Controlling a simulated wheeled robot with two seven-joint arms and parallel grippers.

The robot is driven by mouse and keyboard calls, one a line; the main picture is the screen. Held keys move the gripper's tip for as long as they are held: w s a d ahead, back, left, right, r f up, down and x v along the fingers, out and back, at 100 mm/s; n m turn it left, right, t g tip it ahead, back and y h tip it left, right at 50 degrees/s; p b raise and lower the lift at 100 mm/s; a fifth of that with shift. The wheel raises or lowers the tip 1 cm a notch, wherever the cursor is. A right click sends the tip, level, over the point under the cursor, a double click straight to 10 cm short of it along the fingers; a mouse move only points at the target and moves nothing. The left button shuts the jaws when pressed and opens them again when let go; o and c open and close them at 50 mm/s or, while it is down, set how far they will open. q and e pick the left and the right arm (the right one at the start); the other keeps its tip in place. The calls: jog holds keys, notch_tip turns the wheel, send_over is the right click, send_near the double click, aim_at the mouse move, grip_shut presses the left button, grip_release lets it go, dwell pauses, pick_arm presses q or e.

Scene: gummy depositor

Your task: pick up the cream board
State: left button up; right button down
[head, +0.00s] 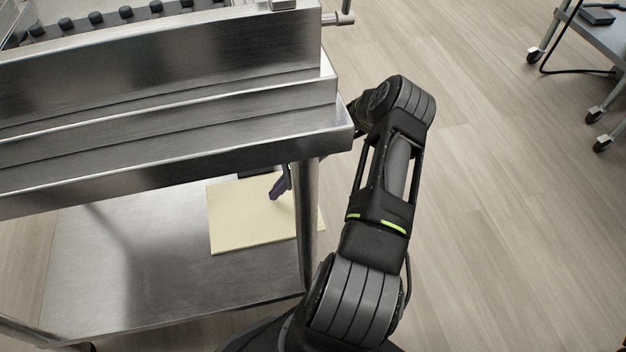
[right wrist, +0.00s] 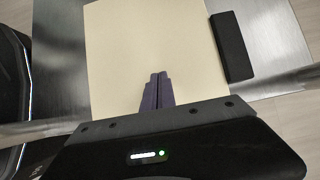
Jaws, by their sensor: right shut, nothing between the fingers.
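The cream board (head: 238,222) is a flat, pale square lying on the lower metal shelf, near its right end. Its far part is hidden under the upper structure in the head view. In the right wrist view the board (right wrist: 140,45) fills the middle of the picture. My right gripper (head: 278,188) reaches in past the shelf's right post. Its dark purple fingers are shut and empty, over the board's surface (right wrist: 157,78). I cannot tell whether the fingertips touch it. My left gripper does not show.
The lower shelf (head: 120,265) is clear left of the board. The metal upper deck (head: 170,155) overhangs it, and a post (head: 307,215) stands by my right arm. A black block (right wrist: 233,47) lies beside the board. A wheeled cart (head: 608,40) stands far right on open floor.

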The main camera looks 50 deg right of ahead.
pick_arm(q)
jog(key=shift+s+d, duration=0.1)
